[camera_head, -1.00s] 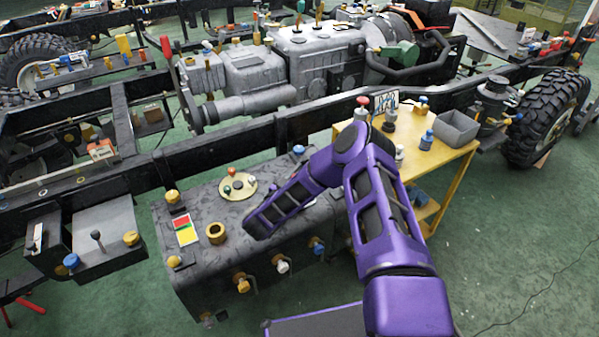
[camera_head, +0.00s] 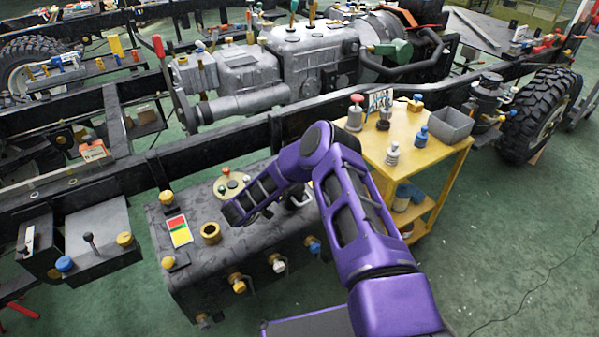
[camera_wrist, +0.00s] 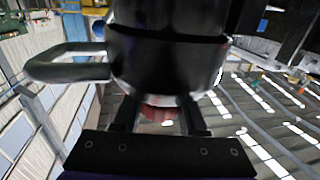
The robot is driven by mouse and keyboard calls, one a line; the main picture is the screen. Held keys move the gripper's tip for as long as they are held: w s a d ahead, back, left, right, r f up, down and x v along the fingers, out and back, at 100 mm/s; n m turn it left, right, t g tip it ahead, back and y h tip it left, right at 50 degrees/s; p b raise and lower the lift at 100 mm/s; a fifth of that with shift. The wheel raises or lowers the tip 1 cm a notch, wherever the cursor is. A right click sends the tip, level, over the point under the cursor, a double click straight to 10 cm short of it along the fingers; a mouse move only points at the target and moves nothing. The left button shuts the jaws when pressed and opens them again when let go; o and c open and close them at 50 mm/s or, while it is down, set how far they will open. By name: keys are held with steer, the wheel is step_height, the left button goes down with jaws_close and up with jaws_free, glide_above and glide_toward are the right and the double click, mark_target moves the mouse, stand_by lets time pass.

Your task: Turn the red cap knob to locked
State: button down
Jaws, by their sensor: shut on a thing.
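In the wrist view my gripper (camera_wrist: 158,120) has its two dark fingers on either side of a small red piece, the red cap knob (camera_wrist: 158,112). It is shut on this knob. A large dark cylinder with a side handle (camera_wrist: 68,65) fills the view just beyond the fingertips and hides much of what lies behind. In the head view my purple arm reaches over the dark tank (camera_head: 190,275), and my fingers and the held knob cannot be made out there. Which way the knob is turned cannot be told.
The tank carries a tan disc with small coloured knobs (camera_head: 229,186), a red and yellow label (camera_head: 178,230), a brass ring (camera_head: 210,233) and several front valves. A yellow cart (camera_head: 425,160) with a grey bin (camera_head: 451,125) stands to the right. Green floor is open at lower right.

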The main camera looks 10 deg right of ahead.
steer(key=shift+c, duration=2.3)
jaws_free()
steer(key=p+v, duration=0.1)
steer(key=v, duration=1.1)
steer(key=shift+w+r, duration=0.1)
